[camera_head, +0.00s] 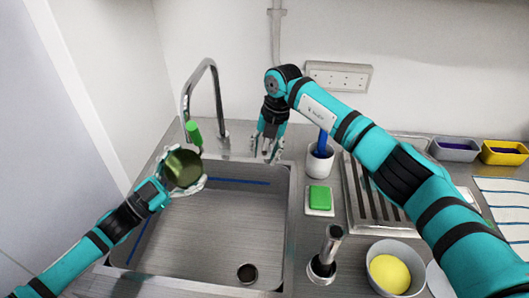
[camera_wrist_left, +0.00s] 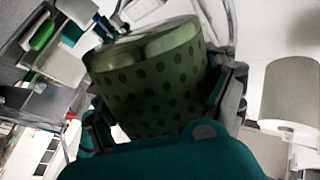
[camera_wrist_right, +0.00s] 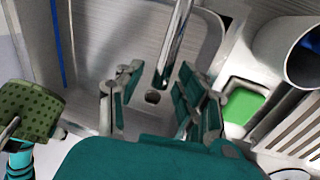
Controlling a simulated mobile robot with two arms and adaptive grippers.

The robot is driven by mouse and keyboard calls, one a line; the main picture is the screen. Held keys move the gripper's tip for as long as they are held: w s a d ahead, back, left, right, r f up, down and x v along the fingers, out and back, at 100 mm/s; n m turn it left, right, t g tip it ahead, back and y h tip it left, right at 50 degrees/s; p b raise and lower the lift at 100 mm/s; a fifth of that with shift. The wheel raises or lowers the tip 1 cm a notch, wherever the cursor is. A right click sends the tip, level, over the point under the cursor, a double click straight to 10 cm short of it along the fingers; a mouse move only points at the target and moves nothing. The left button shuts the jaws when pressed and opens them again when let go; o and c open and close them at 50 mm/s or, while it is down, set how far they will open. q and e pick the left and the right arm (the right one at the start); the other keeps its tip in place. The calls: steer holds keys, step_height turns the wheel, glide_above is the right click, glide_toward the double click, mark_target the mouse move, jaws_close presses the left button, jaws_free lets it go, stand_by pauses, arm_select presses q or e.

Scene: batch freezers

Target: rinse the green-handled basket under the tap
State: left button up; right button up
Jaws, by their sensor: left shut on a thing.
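The basket (camera_head: 183,168) is a dark green, dotted round body; it also shows in the left wrist view (camera_wrist_left: 150,85) and at the left of the right wrist view (camera_wrist_right: 30,108). My left gripper (camera_head: 188,184) is shut on it, holding it above the sink's back left corner. A bright green piece (camera_head: 194,133) shows just above the basket, below the end of the tap (camera_head: 217,95); I cannot tell whether it joins the basket. No water is visible. My right gripper (camera_head: 267,150) is open behind the sink. A chrome tube (camera_wrist_right: 176,45) appears between its fingers, with contact unclear.
The sink (camera_head: 190,235) is empty, with its drain at the front. To its right are a green sponge (camera_head: 320,197), a white cup (camera_head: 319,162) with a blue-handled tool, a chrome upright cylinder (camera_head: 331,245), a drainer (camera_head: 362,205) and a bowl with a yellow ball (camera_head: 389,273).

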steer(key=shift+f, duration=0.25)
jaws_close()
steer(key=shift+w+r, duration=0.1)
steer(key=shift+r, duration=0.05)
stand_by(0.4)
